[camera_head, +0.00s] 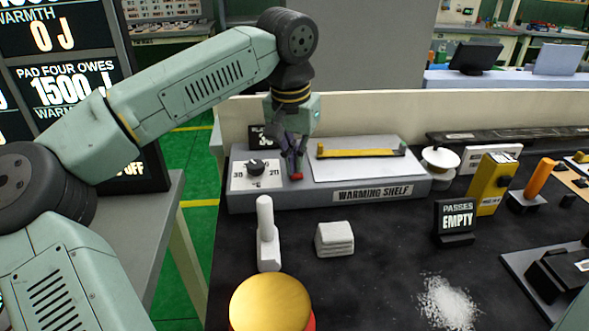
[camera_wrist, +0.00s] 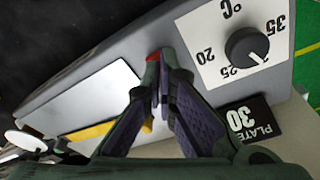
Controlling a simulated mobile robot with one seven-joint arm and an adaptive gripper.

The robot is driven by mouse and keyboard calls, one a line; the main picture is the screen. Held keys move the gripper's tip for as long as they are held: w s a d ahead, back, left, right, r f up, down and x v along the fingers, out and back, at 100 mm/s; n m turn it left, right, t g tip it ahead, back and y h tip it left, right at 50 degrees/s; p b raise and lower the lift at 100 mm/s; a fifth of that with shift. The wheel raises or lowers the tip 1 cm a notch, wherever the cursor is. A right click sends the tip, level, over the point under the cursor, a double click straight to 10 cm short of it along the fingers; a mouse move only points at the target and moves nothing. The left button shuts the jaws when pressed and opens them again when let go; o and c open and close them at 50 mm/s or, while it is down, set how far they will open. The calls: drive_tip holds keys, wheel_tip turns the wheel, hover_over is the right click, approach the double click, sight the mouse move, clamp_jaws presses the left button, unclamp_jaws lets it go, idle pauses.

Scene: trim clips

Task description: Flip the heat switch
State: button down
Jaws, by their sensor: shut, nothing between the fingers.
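The grey warming shelf (camera_head: 330,203) stands along the back of the dark bench. A small red piece (camera_head: 297,177), which looks like the heat switch, is on its front left part, between the dial and the pale plate. In the wrist view the red tip (camera_wrist: 152,57) shows just beyond my fingertips. My gripper (camera_head: 293,166) points down and is shut and empty, right at the switch. I cannot tell whether it touches. Its fingers partly hide the switch, so its position is unclear. The black dial (camera_head: 256,167) on a white scale also shows in the wrist view (camera_wrist: 247,47).
A yellow bar (camera_head: 360,151) lies on the shelf's pale plate. A black sign reading 30 (camera_wrist: 247,117) stands behind the dial. A white upright handle (camera_head: 265,220), a white stacked block (camera_head: 334,239) and a big gold dome (camera_head: 270,302) stand in front.

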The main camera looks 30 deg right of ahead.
sight(296, 174)
drive_tip(key=shift+f, duration=0.5)
wheel_tip(296, 174, up, 7)
drive_tip(key=p, duration=0.6)
drive_tip(key=shift+r, duration=0.1)
idle(0.3)
idle(0.5)
